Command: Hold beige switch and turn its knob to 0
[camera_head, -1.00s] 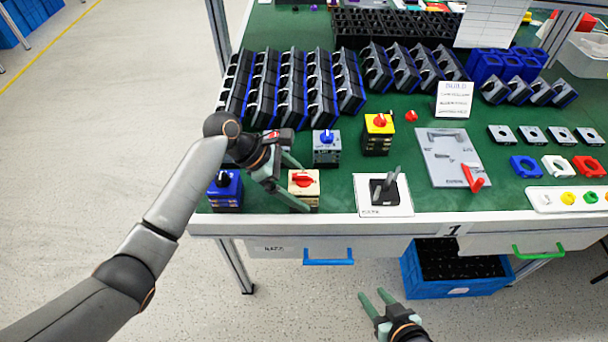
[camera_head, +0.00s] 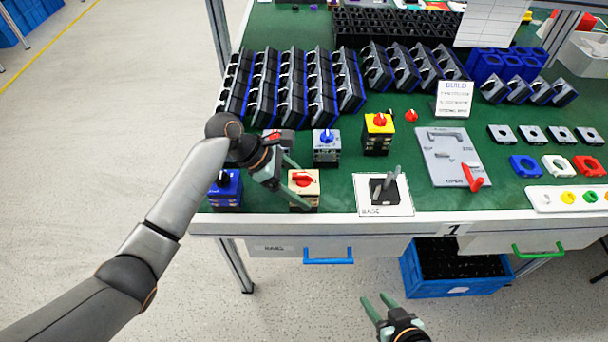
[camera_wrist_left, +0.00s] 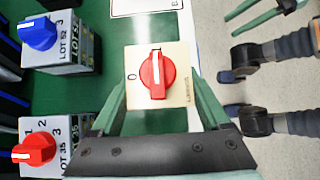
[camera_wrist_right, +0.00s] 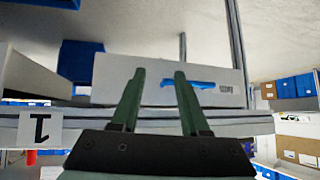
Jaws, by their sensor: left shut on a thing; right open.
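The beige switch (camera_head: 304,188) stands near the table's front edge. It has a red knob (camera_head: 302,179). In the left wrist view the beige switch's top (camera_wrist_left: 182,62) faces me, with 0 printed at the left and 1 at the top. Its red knob (camera_wrist_left: 157,75) has its white mark turned toward the 1. My left gripper (camera_head: 301,183) is shut on the body of the switch, one finger on each side, and nothing touches the knob. My right gripper (camera_head: 377,303) hangs open and empty in front of the table; its fingers show apart in its wrist view (camera_wrist_right: 159,75).
A blue switch (camera_head: 225,188) stands left of the beige one. A grey switch with a blue knob (camera_head: 326,150) and a yellow switch (camera_head: 378,132) stand behind. A white plate with a joystick (camera_head: 396,205) lies to the right. A drawer with a blue handle (camera_head: 328,258) is below.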

